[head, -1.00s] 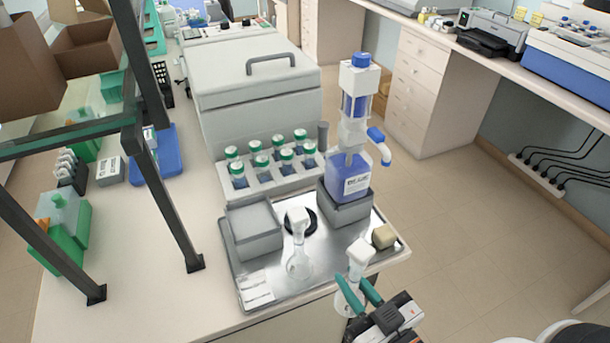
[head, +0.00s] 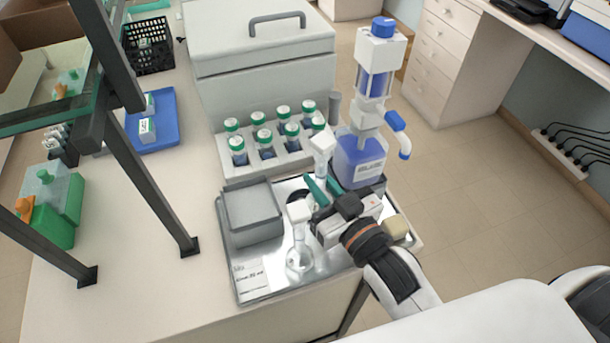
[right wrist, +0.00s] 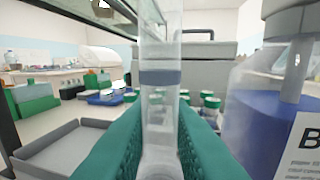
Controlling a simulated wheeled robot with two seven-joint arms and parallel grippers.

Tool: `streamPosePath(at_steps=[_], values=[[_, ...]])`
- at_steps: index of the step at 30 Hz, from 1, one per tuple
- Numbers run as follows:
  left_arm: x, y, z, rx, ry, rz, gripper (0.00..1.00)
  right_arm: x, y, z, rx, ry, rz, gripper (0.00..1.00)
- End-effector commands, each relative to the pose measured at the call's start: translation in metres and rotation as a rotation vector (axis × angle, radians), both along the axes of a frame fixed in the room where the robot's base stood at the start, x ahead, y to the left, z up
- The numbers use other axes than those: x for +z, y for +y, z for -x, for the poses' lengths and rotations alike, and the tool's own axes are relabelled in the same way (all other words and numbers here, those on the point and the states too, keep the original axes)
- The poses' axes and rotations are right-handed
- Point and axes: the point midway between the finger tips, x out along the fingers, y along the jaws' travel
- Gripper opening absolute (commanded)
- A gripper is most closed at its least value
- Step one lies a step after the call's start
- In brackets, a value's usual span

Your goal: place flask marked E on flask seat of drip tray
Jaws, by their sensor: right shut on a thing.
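My right gripper (head: 324,188) is shut on the neck of a clear flask with a white top (head: 323,146). In the right wrist view the flask neck (right wrist: 161,110), with a blue-grey band, stands upright between the green fingers. Its letter is not readable, and its lower body is mostly hidden by the gripper in the head view. The held flask is over the back middle of the metal drip tray (head: 238,279), by the dark round seat (head: 297,197), which is partly covered. A second white-topped flask (head: 299,258) stands at the tray's front. My left gripper is not in view.
On the tray are a grey box (head: 250,213), a blue dispenser bottle (head: 360,160) right of the held flask, a tan block (head: 396,228) and a label card (head: 252,282). A rack of green-capped bottles (head: 262,145) stands behind. A dark shelf post (head: 155,190) is at left.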

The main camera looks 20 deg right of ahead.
Motion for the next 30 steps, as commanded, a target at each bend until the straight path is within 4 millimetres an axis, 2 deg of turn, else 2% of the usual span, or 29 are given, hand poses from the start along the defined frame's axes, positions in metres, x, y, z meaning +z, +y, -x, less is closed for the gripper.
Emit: streamPosePath(at_steps=[1, 3, 9, 18, 30], values=[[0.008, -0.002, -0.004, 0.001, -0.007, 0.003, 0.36, 0.005, 0.003, -0.014, -0.001, -0.005, 0.000, 0.05], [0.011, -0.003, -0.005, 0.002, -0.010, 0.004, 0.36, 0.005, 0.006, -0.028, -0.001, -0.003, 0.000, 0.05], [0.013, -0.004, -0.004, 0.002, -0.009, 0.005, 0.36, 0.001, 0.012, -0.050, 0.000, 0.001, -0.001, 0.05], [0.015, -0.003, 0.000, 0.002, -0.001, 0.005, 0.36, -0.033, 0.012, -0.050, 0.000, 0.003, 0.000, 0.05], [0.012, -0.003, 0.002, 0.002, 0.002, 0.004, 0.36, -0.039, 0.012, -0.050, 0.000, 0.001, -0.001, 0.05]])
